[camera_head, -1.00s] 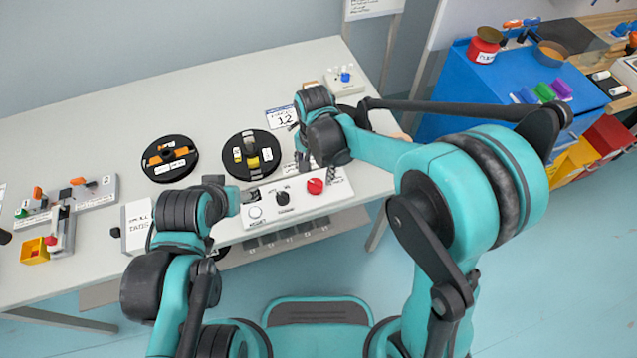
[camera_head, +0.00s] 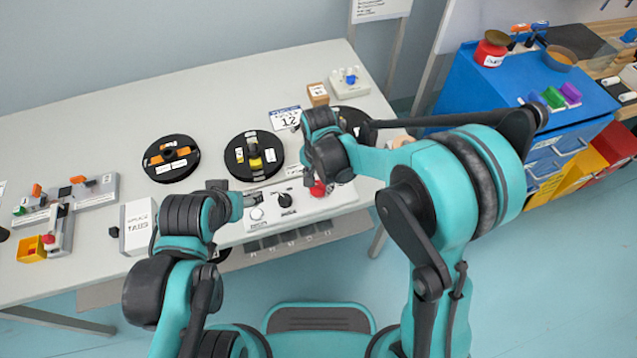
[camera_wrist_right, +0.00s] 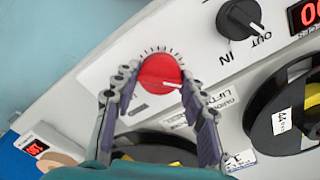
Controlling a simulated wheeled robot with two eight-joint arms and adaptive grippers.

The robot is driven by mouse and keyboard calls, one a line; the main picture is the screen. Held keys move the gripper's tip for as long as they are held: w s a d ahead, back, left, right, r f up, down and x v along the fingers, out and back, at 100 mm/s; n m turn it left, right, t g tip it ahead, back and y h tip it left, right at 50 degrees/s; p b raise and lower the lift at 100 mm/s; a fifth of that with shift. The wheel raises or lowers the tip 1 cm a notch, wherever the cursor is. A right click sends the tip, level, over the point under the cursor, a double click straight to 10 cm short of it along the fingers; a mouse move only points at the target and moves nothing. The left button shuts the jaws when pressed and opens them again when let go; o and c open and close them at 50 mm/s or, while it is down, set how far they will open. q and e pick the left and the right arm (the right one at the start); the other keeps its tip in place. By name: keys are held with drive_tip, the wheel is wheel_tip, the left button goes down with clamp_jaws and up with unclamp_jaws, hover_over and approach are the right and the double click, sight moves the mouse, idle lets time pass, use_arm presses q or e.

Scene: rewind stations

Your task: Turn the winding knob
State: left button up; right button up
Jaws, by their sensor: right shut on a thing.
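The red round knob (camera_wrist_right: 160,74), with a white pointer line and tick marks around it, is on the white control panel (camera_head: 310,207). My right gripper (camera_wrist_right: 158,80) has its two fingers on either side of this knob and is shut on it. In the head view the red knob (camera_head: 318,189) is partly hidden by my right gripper (camera_head: 321,180). A black knob (camera_wrist_right: 239,18) marked IN and OUT is beside it on the panel. My left gripper (camera_head: 250,198) is over the panel's left end; its fingers are too small to read.
Two black reels (camera_head: 171,158) (camera_head: 253,155) lie behind the panel, and a third is partly behind my right arm. A white box (camera_head: 138,228) and a grey fixture (camera_head: 60,215) stand at the left. A blue cabinet (camera_head: 545,105) is at the right.

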sight(319, 185)
drive_tip(key=n, duration=0.4)
idle(0.3)
drive_tip(key=o, duration=1.2)
drive_tip(key=shift+c, duration=0.2)
wheel_tip(319, 185, up, 12)
